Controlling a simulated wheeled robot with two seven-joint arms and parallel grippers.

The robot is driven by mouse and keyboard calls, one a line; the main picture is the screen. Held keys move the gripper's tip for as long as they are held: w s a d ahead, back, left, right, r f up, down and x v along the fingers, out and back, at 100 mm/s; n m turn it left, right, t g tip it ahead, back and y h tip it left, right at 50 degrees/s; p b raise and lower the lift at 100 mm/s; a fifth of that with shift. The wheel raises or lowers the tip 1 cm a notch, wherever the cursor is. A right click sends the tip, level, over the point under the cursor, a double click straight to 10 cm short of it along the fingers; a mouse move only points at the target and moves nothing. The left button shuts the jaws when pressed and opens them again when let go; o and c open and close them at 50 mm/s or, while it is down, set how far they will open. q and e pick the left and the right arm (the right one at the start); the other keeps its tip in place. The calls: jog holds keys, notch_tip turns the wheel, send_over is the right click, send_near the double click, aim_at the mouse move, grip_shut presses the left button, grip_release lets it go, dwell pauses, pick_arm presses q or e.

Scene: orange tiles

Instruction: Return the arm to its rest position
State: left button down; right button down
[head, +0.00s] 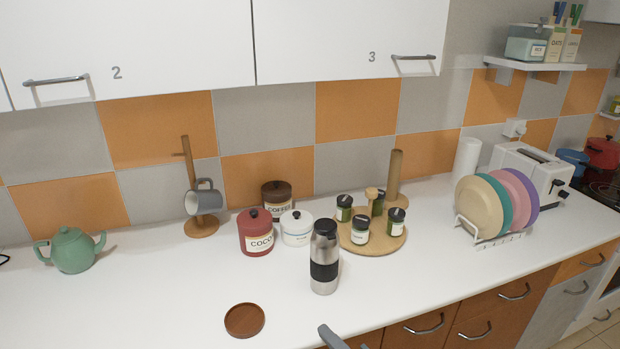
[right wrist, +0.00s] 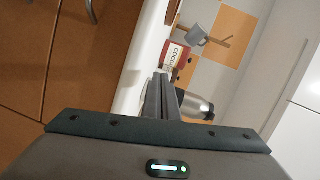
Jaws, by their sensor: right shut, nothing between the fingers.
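My right gripper (head: 330,336) just shows at the bottom edge of the head view, in front of the counter's front edge. In the right wrist view its two fingers (right wrist: 160,98) are together, with nothing between them. It is apart from the steel and black grinder or flask (head: 324,258), which stands upright on the counter and partly shows behind the fingers in the wrist view (right wrist: 195,105). My left gripper is not in view.
The white counter (head: 170,290) holds a brown round coaster (head: 245,320), a red cocoa jar (head: 256,232), a spice tray (head: 372,243), a mug stand (head: 201,226), a green teapot (head: 72,250) and a plate rack (head: 490,240). Drawers (head: 420,328) lie below the front edge.

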jog(key=s+d+f+n+g+h, duration=0.35)
jog(key=s+f, duration=0.25)
jog(key=s, duration=0.2)
jog(key=s+d+f+n+g+h, duration=0.2)
jog(key=s+d+f+n, duration=0.3)
jog(key=s, duration=0.3)
jog(key=s+d+f+n+g+h, duration=0.2)
jog(key=s+d, duration=0.3)
jog(key=s, duration=0.2)
jog(key=s+d+f+n+g+h, duration=0.1)
jog(key=s+d+f+g, duration=0.15)
jog(key=s+d, duration=0.4)
notch_tip(320, 180, down, 28)
jog(key=s+a+r+g, duration=0.1)
jog(key=s+a, duration=0.1)
jog(key=s+d+f+g, duration=0.1)
jog(key=s+d+f, duration=0.2)
jog(key=s+f, duration=1.5)
jog(key=shift+d+f+g+b, duration=0.2)
jog(key=shift+f+g+b, duration=0.25)
jog(key=shift+f, duration=0.3)
